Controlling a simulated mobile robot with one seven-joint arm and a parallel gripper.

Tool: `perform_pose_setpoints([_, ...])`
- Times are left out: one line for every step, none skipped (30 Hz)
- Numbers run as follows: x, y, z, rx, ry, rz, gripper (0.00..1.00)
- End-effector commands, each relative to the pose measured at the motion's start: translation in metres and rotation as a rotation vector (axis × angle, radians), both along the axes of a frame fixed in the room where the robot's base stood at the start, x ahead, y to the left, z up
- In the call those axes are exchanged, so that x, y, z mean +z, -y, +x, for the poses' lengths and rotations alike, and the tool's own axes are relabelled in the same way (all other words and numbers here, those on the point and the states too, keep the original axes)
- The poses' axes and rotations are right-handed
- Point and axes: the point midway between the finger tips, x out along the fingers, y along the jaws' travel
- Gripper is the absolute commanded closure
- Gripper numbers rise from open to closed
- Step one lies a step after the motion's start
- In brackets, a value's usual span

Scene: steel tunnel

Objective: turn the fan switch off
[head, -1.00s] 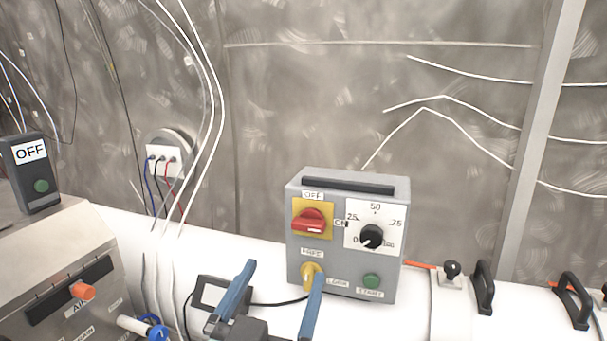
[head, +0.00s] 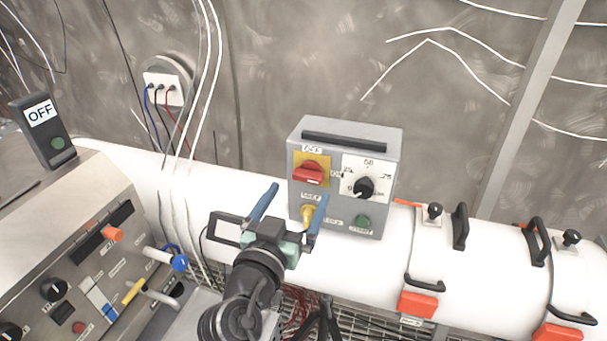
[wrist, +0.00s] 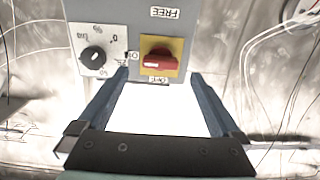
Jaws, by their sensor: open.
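A grey control box (head: 345,132) stands on the white pipe. It carries a red rotary switch (head: 308,172) on a yellow plate with an OFF label; the red handle lies about level. In the wrist view the red switch (wrist: 160,62) appears upside down, near the top centre. My gripper (head: 297,196) is open and empty, just below and in front of the switch. In the wrist view, its two blue fingers (wrist: 160,75) point at the box, one tip on each side of the yellow plate. Contact with the box cannot be told. No label reading "fan" is legible.
Beside the switch is a black dial (head: 364,187). Below are a yellow knob (head: 307,214), close to my fingers, and a green button (head: 362,221). A steel panel (head: 75,235) with knobs stands left, with an OFF box (head: 43,130) on it. Black handles stand right.

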Motion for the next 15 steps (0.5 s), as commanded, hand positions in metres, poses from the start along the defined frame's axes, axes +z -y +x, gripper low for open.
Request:
perform_pose_setpoints([0.004, 0.003, 0.009, -0.001, 0.0, -0.002, 0.0])
perform_pose_setpoints([0.004, 0.004, 0.013, 0.0, 0.0, -0.003, 0.0])
perform_pose_setpoints([0.003, 0.006, 0.018, -0.001, -0.001, -0.002, 0.0])
perform_pose_setpoints([0.003, 0.007, 0.022, -0.001, 0.0, -0.002, 0.0])
perform_pose_setpoints([0.003, 0.008, 0.025, -0.001, 0.0, -0.003, 0.0])
perform_pose_setpoints([0.002, 0.009, 0.029, 0.0, 0.001, -0.003, 0.0])
perform_pose_setpoints([0.002, 0.01, 0.032, 0.0, 0.0, -0.002, 0.0])
perform_pose_setpoints([0.002, 0.011, 0.034, 0.0, 0.001, -0.003, 0.0])
perform_pose_setpoints([0.002, 0.012, 0.037, -0.001, 0.0, -0.002, 0.0])
perform_pose_setpoints([0.001, 0.012, 0.038, 0.0, 0.001, -0.001, 0.0])
perform_pose_setpoints([0.001, 0.013, 0.039, 0.0, 0.001, 0.0, 0.0])
perform_pose_setpoints([0.001, 0.013, 0.041, 0.0, 0.001, 0.0, 0.0])
perform_pose_setpoints([0.0, 0.013, 0.042, 0.0, 0.001, -0.001, 0.0])
perform_pose_setpoints([0.0, 0.013, 0.042, 0.001, 0.001, -0.001, 0.0])
perform_pose_setpoints([0.0, 0.014, 0.043, 0.001, 0.001, 0.0, 0.0])
